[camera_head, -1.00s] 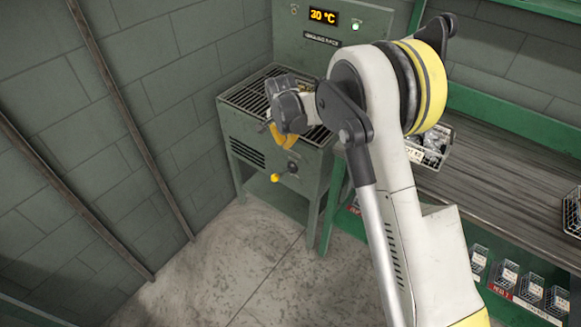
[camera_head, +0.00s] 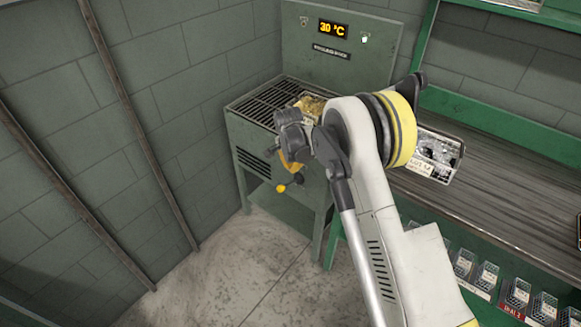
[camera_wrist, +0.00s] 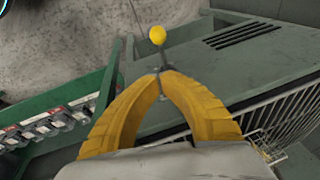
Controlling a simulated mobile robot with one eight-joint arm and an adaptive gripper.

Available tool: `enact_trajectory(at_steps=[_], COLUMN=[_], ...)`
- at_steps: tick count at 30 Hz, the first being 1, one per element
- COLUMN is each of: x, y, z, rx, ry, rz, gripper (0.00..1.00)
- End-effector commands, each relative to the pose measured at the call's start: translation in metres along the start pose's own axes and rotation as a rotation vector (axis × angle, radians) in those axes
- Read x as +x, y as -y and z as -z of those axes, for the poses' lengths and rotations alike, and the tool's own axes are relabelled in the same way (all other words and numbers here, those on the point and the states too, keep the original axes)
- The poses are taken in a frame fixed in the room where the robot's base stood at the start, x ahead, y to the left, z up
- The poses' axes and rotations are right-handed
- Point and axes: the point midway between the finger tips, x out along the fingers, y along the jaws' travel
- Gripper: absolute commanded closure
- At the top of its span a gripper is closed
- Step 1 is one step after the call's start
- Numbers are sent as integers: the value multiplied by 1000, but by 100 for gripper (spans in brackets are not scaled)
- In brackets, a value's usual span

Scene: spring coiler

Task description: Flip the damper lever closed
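The damper lever is a dark rod with a yellow ball knob (camera_head: 281,188) on the front of the green machine (camera_head: 325,190). In the head view the knob points down and left from the pivot. In the wrist view the knob (camera_wrist: 157,35) stands just beyond my fingertips, with its rod running back toward them. My gripper (camera_wrist: 160,73) has two curved yellow fingers whose tips meet at the rod's lower end. The gripper also shows in front of the machine in the head view (camera_head: 292,168). It looks shut; I cannot tell whether it touches the lever.
The machine has a slotted top grate (camera_head: 262,103) and a panel reading 30 °C (camera_head: 333,28). A labelled tray of metal parts (camera_head: 436,170) sits on the bench (camera_head: 500,195) at right. Wire bins (camera_head: 487,273) line the shelf below. Floor (camera_head: 265,270) in front is clear.

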Motion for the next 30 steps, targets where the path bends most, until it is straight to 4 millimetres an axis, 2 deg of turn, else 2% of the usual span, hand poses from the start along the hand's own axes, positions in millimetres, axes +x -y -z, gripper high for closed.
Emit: enact_trajectory(at_steps=[1, 6, 10, 17, 30], x=[16, 51, 65, 75, 76], y=[-1, -1, 0, 0, 0], z=[-1, 0, -16, -27, -29], rx=[1, 1, -1, 0, 0], ry=[0, 0, 0, 0, 0], rz=[0, 0, 1, 0, 0], gripper=[100, 100, 100, 100, 100])
